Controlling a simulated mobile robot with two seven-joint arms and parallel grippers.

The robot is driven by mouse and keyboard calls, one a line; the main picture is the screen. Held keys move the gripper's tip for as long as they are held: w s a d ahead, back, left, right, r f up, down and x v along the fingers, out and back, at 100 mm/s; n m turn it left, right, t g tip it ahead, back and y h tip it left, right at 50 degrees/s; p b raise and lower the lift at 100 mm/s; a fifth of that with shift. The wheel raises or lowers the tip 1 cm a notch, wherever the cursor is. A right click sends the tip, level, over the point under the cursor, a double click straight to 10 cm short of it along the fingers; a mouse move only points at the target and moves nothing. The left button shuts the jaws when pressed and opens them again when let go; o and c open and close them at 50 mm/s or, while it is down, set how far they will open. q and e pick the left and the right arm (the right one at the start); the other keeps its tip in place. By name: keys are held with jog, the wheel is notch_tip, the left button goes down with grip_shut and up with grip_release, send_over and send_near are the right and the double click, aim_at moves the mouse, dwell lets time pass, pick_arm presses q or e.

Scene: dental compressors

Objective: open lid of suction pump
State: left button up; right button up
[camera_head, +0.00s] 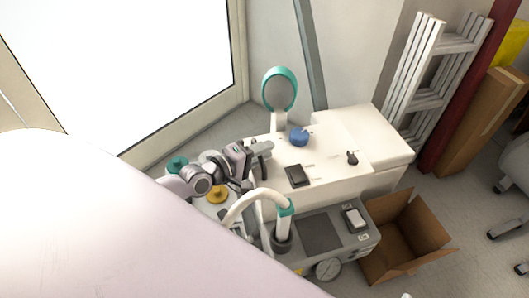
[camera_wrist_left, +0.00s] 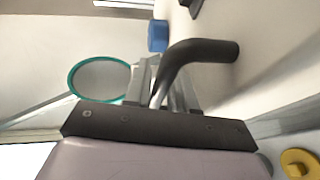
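A white machine (camera_head: 335,150) with a broad flat top stands in the middle of the head view. I take it for the suction pump; its top looks closed, and no lid seam is clear. On it are a blue knob (camera_head: 299,136), a black block (camera_head: 297,175) and a small black knob (camera_head: 352,158). My right gripper is not in view.
A teal-rimmed disc (camera_head: 279,88) rises behind the machine. A yellow knob (camera_head: 217,194) is below my left arm. An open cardboard box (camera_head: 408,240) and a white ladder (camera_head: 428,75) are at right.

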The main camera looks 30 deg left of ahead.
pick_arm(q)
jog(key=shift+w+d, duration=0.1)
jog(key=shift+w, duration=0.15)
grip_shut()
